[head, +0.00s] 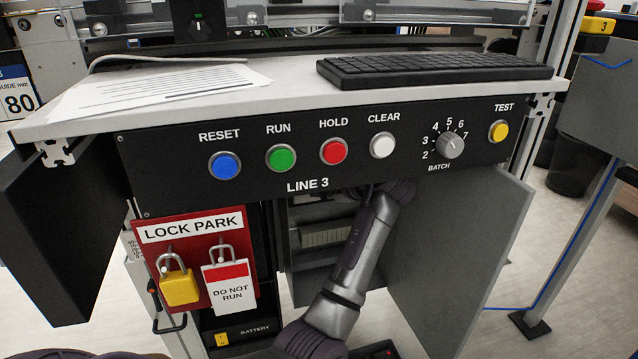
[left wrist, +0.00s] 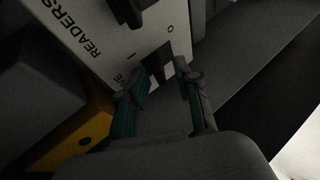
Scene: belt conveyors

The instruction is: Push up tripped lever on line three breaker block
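In the left wrist view, a pale breaker block (left wrist: 100,40) fills the upper left, tilted in the picture, with the word READERS, I and O marks, and a label partly hidden that ends in VE. A black lever (left wrist: 126,12) sticks out at its top. A dark slot or lever (left wrist: 157,66) lies just beyond my fingertips; its position is too dark to tell. My left gripper (left wrist: 162,88) is open, its two teal-padded fingers apart close to the block's face, with no object clearly held. In the head view an arm of mine reaches under the panel, its gripper hidden. My right gripper is not in view.
The LINE 3 button panel (head: 330,183) overhangs the open cabinet. A grey door (head: 455,260) stands open on the right. A LOCK PARK board (head: 193,229) with a yellow padlock (head: 179,287) and a DO NOT RUN tag (head: 231,287) hangs left. A yellow part (left wrist: 75,143) lies below the block.

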